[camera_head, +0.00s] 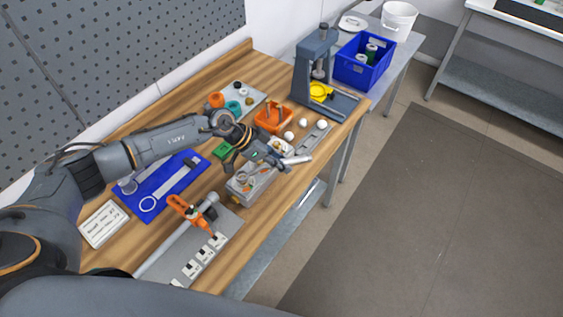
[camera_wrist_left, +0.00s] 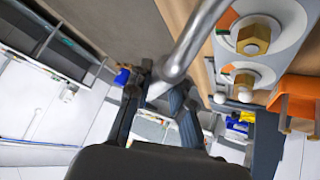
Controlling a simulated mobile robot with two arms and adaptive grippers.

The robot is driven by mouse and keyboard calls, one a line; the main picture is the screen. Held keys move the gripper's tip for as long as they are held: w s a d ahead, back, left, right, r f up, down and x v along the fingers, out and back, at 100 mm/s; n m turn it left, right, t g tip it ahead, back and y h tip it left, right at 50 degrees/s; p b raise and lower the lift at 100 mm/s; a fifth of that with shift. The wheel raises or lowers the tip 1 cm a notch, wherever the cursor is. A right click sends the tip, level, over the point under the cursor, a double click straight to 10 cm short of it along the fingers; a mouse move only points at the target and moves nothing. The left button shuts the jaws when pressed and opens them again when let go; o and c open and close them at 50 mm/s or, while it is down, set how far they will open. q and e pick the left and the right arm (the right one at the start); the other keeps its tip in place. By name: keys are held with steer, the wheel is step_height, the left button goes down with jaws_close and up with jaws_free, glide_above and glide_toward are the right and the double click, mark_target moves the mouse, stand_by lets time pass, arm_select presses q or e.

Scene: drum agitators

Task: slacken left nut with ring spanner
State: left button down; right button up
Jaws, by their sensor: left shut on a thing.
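My left gripper (camera_head: 270,158) is shut on a silver spanner, whose bare end (camera_head: 298,160) sticks out to the right. In the left wrist view the fingers (camera_wrist_left: 160,88) close around the spanner, and its shaft (camera_wrist_left: 195,35) runs up out of the picture. A grey block (camera_head: 240,197) stands just below the gripper in the head view. The left wrist view shows two brass nuts on a grey plate, one larger (camera_wrist_left: 254,37) and one smaller (camera_wrist_left: 243,82), over orange and green markings. The spanner's working end is hidden, so I cannot tell whether it sits on a nut.
A blue mat (camera_head: 125,187) with pale tool shapes lies on the wooden bench, beside a written card (camera_head: 102,224). An orange bin (camera_head: 273,119), white balls (camera_head: 303,123) and a grey press (camera_head: 314,72) stand beyond my gripper.

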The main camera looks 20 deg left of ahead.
arm_select(q)
steer(key=shift+r, duration=0.15)
steer(key=shift+r, duration=1.45)
